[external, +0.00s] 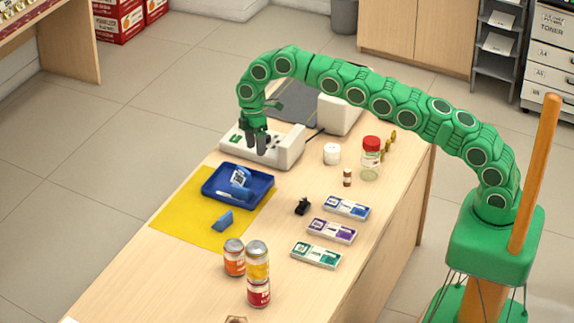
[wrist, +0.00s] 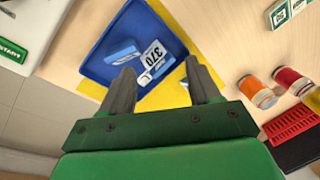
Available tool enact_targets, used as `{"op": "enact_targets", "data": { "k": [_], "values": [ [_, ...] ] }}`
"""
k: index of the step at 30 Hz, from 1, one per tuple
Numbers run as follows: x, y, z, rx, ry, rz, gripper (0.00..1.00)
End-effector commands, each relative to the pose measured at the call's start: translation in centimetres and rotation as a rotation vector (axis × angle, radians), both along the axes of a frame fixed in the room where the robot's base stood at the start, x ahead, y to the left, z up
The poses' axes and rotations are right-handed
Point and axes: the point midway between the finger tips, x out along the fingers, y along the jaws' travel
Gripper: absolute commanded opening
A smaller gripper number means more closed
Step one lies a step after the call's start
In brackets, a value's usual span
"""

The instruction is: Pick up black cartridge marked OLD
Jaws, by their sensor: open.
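A small black object (external: 303,206) sits on the counter in the external view, left of the flat boxes; it may be the cartridge, but no OLD marking is readable. My gripper (external: 257,149) is open and empty, above the counter near the white device and behind the blue tray, away from the black object. In the wrist view its two fingers (wrist: 162,88) are spread apart in front of the blue tray, with nothing between them. I cannot make out that black object in the wrist view.
The blue tray (external: 208,190) on a yellow mat (external: 178,215) holds a tag marked 370 (wrist: 155,54) and a blue item (wrist: 122,52). Flat boxes (external: 331,231), stacked cans (external: 257,262), a red-lidded jar (external: 370,165) and a white device (external: 288,150) stand around.

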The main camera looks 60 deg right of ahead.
Motion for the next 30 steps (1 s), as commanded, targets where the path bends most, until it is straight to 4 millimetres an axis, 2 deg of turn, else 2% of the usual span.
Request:
{"op": "enact_targets", "data": {
  "k": [6, 15, 22, 30],
  "values": [
    [-2.6, -3.4, -1.1, 0.073, 0.132, -0.358, 0.62],
    [-6.6, -6.0, -1.5, 0.181, 0.357, -0.860, 0.62],
    [-9.9, -6.8, -1.3, 0.257, 0.582, -1.233, 0.62],
    [-13.8, -6.2, -0.1, 0.316, 0.918, -1.637, 0.62]
  ]
}}
